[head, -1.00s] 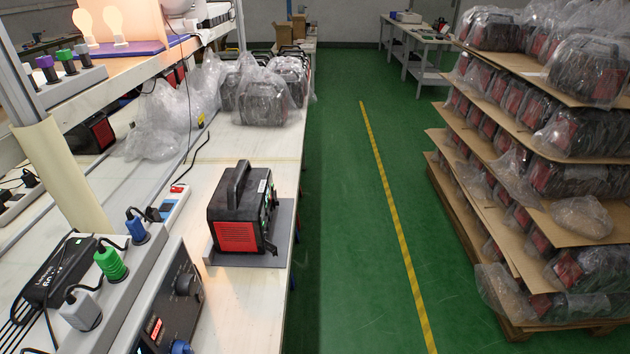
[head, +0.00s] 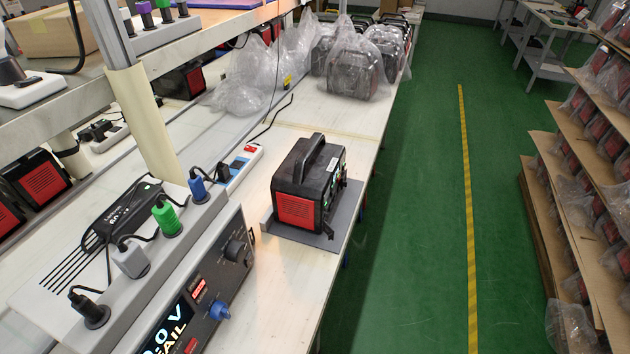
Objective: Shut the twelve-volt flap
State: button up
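A black power station (head: 309,183) with a red end panel and a top handle stands upright on a grey plate (head: 349,211) on the white workbench. Its front, with sockets and small green lights, faces right and shows only at a steep angle. A small dark piece (head: 327,231) sticks out low at the near front corner; it may be the twelve-volt flap hanging open, but I cannot tell for sure. My gripper is not in view.
A test unit (head: 205,290) with a lit display and knobs stands at the near left. Bagged units (head: 355,70) stand farther along the bench. The green aisle (head: 415,200) is clear; loaded shelves (head: 590,180) stand at right.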

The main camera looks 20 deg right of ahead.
aim_at(329, 234)
jog(key=l+u, duration=1)
